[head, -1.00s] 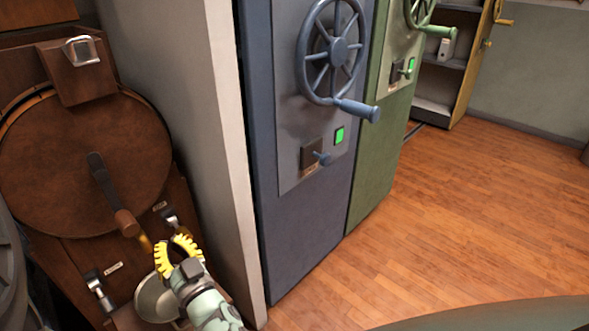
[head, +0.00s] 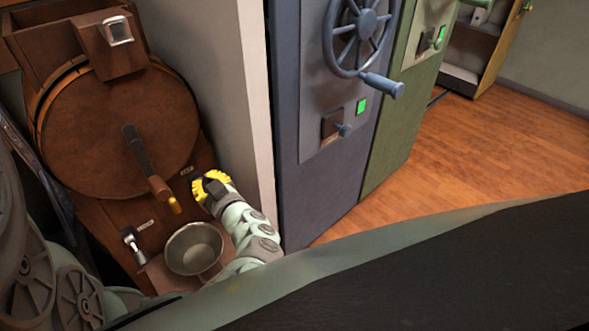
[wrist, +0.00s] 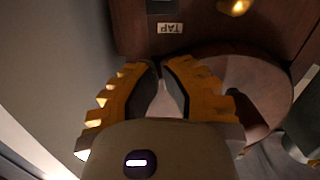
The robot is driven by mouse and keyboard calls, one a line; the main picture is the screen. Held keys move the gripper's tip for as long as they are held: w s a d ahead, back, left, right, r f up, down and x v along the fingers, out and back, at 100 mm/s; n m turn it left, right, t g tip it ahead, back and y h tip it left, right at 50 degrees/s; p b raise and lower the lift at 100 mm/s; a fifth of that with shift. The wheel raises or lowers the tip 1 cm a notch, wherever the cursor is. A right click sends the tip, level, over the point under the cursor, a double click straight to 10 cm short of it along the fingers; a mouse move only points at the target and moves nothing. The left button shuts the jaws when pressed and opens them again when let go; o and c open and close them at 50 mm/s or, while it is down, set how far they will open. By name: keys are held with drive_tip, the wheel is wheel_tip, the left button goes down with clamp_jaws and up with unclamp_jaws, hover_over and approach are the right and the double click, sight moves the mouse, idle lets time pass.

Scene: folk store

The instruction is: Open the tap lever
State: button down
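A small plate reading TAP (wrist: 170,28) shows just ahead of my fingertips in the wrist view. My gripper (head: 207,185) is low against the wooden machine's right front, where it hides the lever there in the head view. In the wrist view my gripper's (wrist: 160,68) two yellow fingers converge, their tips only a narrow gap apart. A pale strip shows between the fingers, and I cannot tell whether it is the tap lever or whether they grip it. Another metal lever (head: 132,243) sits beside a small plate at the lower left.
The brown machine has a round front (head: 120,135) with a handled crank (head: 158,187) just left of my gripper. A metal bowl (head: 192,262) stands below. A pale wall (head: 210,90) and blue safe (head: 325,190) are on the right. Open wooden floor (head: 450,160) lies beyond.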

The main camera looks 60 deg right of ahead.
drive_tip(key=shift+w+d+f+b, duration=0.25)
drive_tip(key=shift+w+f+b, duration=0.3)
drive_tip(key=shift+f, duration=0.3)
drive_tip(key=shift+s+d+f+b, duration=0.1)
drive_tip(key=shift+f+b, duration=0.25)
drive_tip(key=shift+f, duration=0.45)
drive_tip(key=shift+d+f, duration=0.1)
drive_tip(key=shift+f, duration=0.2)
drive_tip(key=shift+f+b, duration=0.45)
drive_tip(key=shift+b, duration=0.45)
drive_tip(key=t+b, duration=0.1)
drive_tip(key=b, duration=0.1)
drive_tip(key=f+t+b, duration=0.1)
drive_tip(key=b, duration=0.2)
drive_tip(key=f+t+h+b, duration=0.1)
drive_tip(key=t+b, duration=0.1)
drive_tip(key=b, duration=0.1)
drive_tip(key=shift+s+f, duration=0.1)
drive_tip(key=shift+s, duration=0.15)
